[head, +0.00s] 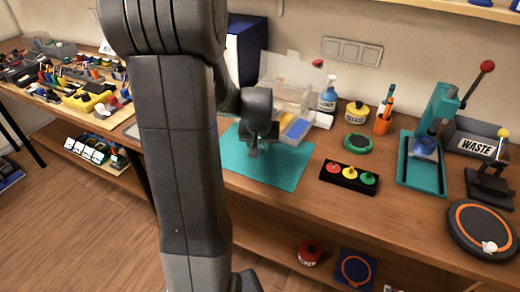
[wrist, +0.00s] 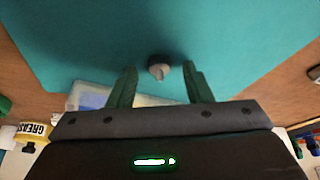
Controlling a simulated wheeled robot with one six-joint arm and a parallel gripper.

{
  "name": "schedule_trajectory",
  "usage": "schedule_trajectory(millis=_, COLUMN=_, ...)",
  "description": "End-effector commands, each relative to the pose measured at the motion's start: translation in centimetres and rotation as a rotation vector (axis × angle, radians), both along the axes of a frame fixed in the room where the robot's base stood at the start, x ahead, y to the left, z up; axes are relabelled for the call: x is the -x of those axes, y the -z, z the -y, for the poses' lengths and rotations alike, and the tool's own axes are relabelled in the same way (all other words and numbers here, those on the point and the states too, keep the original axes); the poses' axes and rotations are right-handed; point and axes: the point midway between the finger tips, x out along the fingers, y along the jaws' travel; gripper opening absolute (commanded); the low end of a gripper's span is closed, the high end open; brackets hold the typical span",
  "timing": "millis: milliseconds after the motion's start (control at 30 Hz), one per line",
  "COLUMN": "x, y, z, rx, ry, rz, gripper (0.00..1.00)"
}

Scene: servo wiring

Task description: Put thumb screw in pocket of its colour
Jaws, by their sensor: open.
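A small grey round piece with a paler stub, apparently the thumb screw (wrist: 159,68), shows against the teal mat (wrist: 90,45) in the wrist view. My gripper (wrist: 158,75) is open, with one green finger on each side of it. The fingers look apart from it; I cannot tell the height gap. In the head view, my gripper (head: 254,150) is low over the mat (head: 285,172), and the screw is not distinguishable there. A clear-lidded box (head: 288,92) stands behind the mat, with yellow and blue parts in front; pockets cannot be made out clearly.
A black block (head: 345,183) with red, yellow and green knobs lies right of the mat. The mat's front part is clear.

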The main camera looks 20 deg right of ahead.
Motion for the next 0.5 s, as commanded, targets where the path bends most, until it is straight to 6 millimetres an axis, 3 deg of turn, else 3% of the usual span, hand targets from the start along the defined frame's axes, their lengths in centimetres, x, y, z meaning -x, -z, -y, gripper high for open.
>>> schedule_trajectory(millis=200, x=-0.06, y=0.06, z=0.02, rx=0.000, ry=0.000, rz=0.001, gripper=0.45)
schedule_trajectory(millis=433, x=-0.06, y=0.05, z=0.01, rx=0.000, ry=0.000, rz=0.001, gripper=0.02)
schedule_trajectory(millis=500, x=-0.06, y=0.05, z=0.01, rx=0.000, ry=0.000, rz=0.001, gripper=0.00)
